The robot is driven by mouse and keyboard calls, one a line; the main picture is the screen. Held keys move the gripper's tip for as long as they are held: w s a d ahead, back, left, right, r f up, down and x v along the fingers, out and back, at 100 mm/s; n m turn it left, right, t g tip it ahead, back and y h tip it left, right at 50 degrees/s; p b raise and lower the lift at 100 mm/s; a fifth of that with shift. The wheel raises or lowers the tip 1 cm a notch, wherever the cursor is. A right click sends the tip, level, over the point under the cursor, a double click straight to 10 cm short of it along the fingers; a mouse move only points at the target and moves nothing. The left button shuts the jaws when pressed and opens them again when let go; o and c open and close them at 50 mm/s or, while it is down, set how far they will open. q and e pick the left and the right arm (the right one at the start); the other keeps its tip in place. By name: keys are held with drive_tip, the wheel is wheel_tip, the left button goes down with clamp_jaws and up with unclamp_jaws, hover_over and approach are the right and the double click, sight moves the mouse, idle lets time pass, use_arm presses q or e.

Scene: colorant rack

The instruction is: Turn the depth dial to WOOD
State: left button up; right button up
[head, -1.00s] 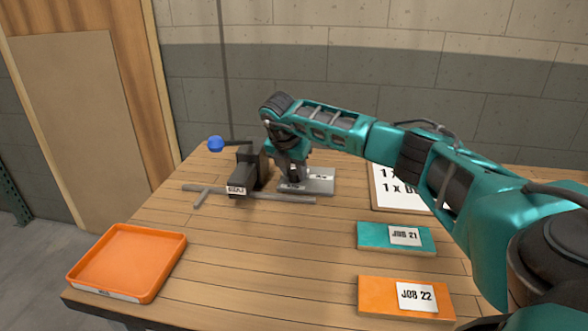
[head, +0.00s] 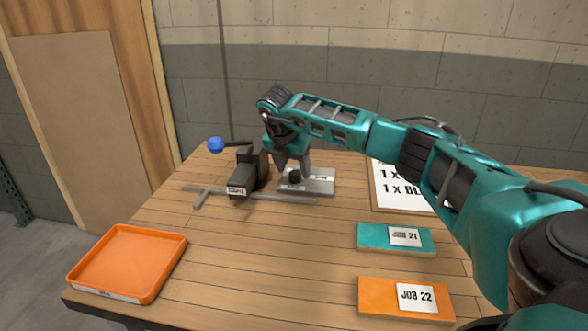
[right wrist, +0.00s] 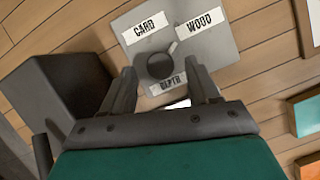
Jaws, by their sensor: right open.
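The depth dial is a round black knob (right wrist: 160,65) on a grey plate (right wrist: 222,52). The plate carries a CARD label (right wrist: 145,28), a WOOD label (right wrist: 201,20) and a DEPTH label (right wrist: 169,83). The dial's light pointer mark is toward the upper right, on the WOOD side. In the head view the dial (head: 295,176) shows dark beneath my right gripper (head: 291,170). In the right wrist view my right gripper (right wrist: 162,74) is open, with one finger on each side of the dial and gaps between. My left gripper is out of view.
A dark machine block (head: 247,172) with a blue-knobbed lever (head: 215,144) stands just left of the plate. An orange tray (head: 128,262), JOB 21 (head: 372,236) and JOB 22 (head: 378,295) pieces are on the table.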

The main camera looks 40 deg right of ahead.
drive_tip(key=v, duration=1.1)
drive_tip(key=shift+a, duration=0.15)
